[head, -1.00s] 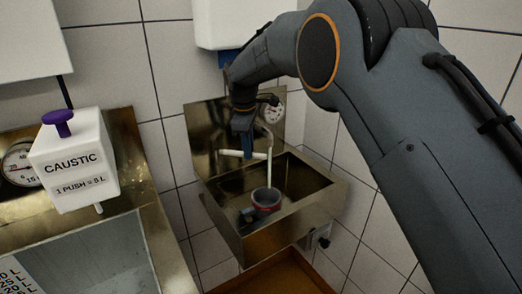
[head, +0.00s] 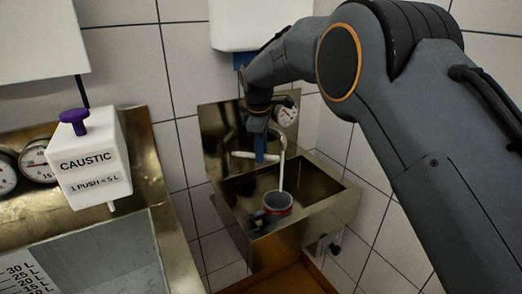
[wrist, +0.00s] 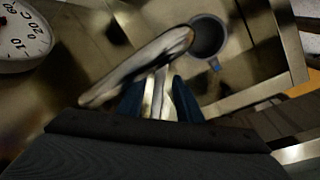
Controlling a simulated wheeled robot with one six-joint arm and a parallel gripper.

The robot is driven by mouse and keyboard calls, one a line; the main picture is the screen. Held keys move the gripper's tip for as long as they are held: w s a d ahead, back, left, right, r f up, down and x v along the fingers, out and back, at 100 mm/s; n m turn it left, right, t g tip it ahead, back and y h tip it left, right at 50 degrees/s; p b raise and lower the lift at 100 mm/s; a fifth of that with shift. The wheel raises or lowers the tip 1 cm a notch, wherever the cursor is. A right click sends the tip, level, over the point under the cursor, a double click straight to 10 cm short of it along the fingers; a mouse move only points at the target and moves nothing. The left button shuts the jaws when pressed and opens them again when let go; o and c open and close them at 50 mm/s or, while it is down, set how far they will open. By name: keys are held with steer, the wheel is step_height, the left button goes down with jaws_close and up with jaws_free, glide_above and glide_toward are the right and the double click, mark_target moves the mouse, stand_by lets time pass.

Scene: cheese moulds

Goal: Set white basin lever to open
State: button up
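The metal wall basin (head: 335,207) has a pale tap with an upright spout (head: 282,165). A short white lever (head: 242,154) lies roughly level beside the spout. My gripper (head: 260,154) points down at the lever, its blue fingers overlapping it in the head view. In the wrist view my gripper (wrist: 160,100) has its two blue fingers apart, with a pale tap part between them. Whether they touch it is not clear. The pale spout (wrist: 135,68) crosses in front of the fingertips there.
A dial gauge (head: 287,114) is behind the tap. A caustic dispenser (head: 92,160) with a purple knob stands over a metal tank at left.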

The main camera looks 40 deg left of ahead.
steer(key=shift+r, duration=0.1)
step_height(320, 180, up, 7)
steer(key=s+b, duration=0.1)
steer(key=shift+s+d+r+b, duration=0.15)
steer(key=shift+d+r+b, duration=0.05)
steer(key=shift+d+b, duration=0.15)
steer(key=c, duration=0.5)
steer(key=shift+s+d+n, duration=0.1)
steer(key=shift+s+n, duration=0.05)
steer(key=shift+n, duration=0.15)
jaws_close()
steer(key=s+d+n+t+y+p, duration=0.1)
steer(key=s+d+n+t+p, duration=0.15)
steer(key=s+n, duration=0.45)
steer(key=s+d+n+t+y+p, duration=0.1)
steer(key=s+d+n+t+p, duration=0.2)
steer(key=n, duration=0.8)
steer(key=w+a+r+p+x, duration=0.1)
steer(key=p+x, duration=0.3)
steer(key=x, duration=0.8)
steer(key=shift+w+a+r+m, duration=0.2)
steer(key=shift+w+a+m, duration=0.15)
steer(key=shift+a, duration=0.25)
